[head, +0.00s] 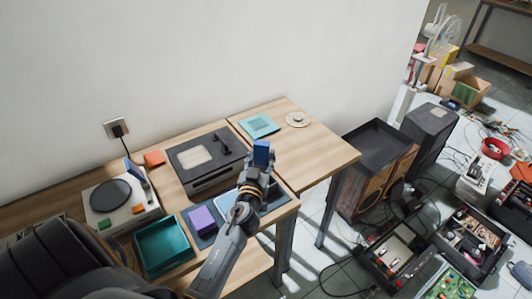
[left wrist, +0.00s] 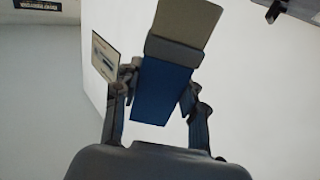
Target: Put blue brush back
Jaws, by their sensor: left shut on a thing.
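My left gripper (head: 260,165) is shut on the blue brush (head: 261,150) and holds it up over the wooden tables, near their middle. In the left wrist view the brush (left wrist: 163,92) sits between the two fingers (left wrist: 160,88). It has a blue handle, a grey band and a pale beige end pointing away from the gripper. Its far end is cut off at the top of that view. In the head view only a small blue face shows above the fingers. My right gripper is not in view.
A dark hi-fi unit (head: 190,181) stands left of the gripper. A white turntable (head: 101,217), a teal tray (head: 146,262) and a purple block (head: 202,220) are nearby. A teal square (head: 259,126) and a round disc (head: 298,119) lie behind. The right table (head: 318,153) has free room.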

